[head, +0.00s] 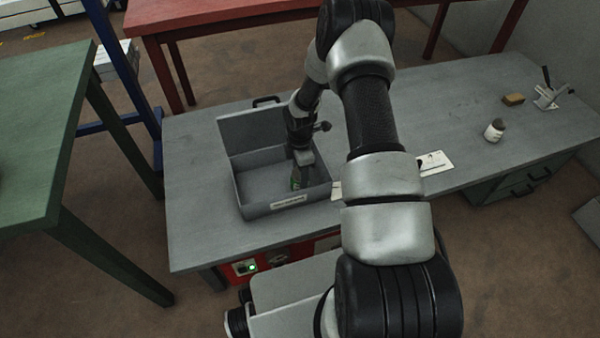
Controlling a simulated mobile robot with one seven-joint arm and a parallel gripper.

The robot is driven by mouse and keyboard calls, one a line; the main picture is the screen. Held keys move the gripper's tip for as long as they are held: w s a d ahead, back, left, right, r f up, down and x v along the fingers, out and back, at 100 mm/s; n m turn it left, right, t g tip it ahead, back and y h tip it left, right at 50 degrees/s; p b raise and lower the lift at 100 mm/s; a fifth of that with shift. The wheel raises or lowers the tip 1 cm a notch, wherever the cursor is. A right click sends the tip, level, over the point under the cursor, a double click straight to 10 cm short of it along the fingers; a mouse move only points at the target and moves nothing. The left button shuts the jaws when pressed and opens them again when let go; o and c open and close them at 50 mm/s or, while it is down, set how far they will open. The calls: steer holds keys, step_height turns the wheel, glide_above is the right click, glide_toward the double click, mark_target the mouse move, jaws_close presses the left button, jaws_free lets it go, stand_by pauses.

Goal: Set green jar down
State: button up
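My gripper (299,172) points down into the right part of an open grey box (252,205) on the grey workbench. A small green patch (295,182) shows at the fingertips, low inside the box; it looks like part of the green jar, but most of it is hidden by the gripper. The fingers are too small and dark to tell whether they are open or shut on it. I cannot tell whether the green thing touches the box floor.
The box's left part is empty, and its lid (250,135) stands raised at the back. On the workbench (200,240) to the right are a white card (436,160), a small jar with a dark top (494,131), a tan block (513,99) and a metal clamp (546,97). A green table (40,130) stands left.

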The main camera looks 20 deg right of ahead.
steer(key=o, duration=1.2)
steer(key=shift+f, duration=0.1)
steer(key=shift+o, duration=0.2)
